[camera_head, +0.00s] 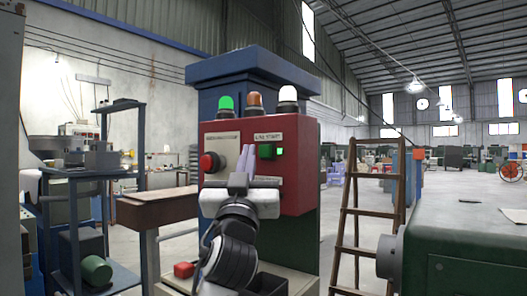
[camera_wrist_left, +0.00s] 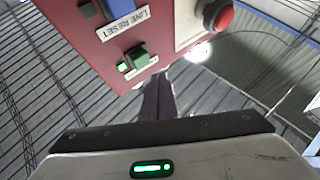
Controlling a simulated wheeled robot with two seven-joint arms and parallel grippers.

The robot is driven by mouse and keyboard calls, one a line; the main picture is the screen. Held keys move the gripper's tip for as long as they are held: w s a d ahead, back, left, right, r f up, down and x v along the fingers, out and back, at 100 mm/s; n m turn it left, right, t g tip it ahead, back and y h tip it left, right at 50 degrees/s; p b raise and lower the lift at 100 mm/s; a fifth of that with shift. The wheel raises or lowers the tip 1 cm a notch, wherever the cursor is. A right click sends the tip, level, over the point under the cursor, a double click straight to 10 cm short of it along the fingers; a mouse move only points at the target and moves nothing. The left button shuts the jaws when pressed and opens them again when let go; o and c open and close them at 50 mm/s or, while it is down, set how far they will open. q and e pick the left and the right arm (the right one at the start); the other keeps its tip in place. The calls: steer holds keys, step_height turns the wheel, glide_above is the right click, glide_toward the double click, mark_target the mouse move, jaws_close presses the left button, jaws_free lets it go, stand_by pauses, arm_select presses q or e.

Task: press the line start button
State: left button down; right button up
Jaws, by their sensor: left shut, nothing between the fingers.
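The red control box (camera_head: 300,190) stands upright ahead of me. Its green button (camera_head: 267,151) sits under a label that seems to read LINE START. In the left wrist view, the green button (camera_wrist_left: 137,57) has a lit green lamp beside it. My left gripper (camera_head: 246,150) is shut and empty, with its fingers pointing at the box just left of the green button. In the left wrist view the fingers (camera_wrist_left: 165,80) reach toward the box's edge near that button; contact cannot be told. The gripper hides the lower part of the box front.
A red mushroom button (camera_head: 209,162) is on the box's left panel. A blue button (camera_wrist_left: 121,8) by the LINE RESET label shows in the wrist view. Green, orange and white lamps top the box. A wooden ladder (camera_head: 344,220) and green machine (camera_head: 465,230) stand to the right.

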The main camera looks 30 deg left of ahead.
steer(key=shift+s+r, duration=0.1)
steer(key=shift+r, duration=0.1)
arm_select(q)
steer(key=s, duration=0.3)
steer(key=shift+s+a, duration=0.15)
arm_select(e)
steer(key=shift+s+f, duration=0.1)
stand_by(0.5)
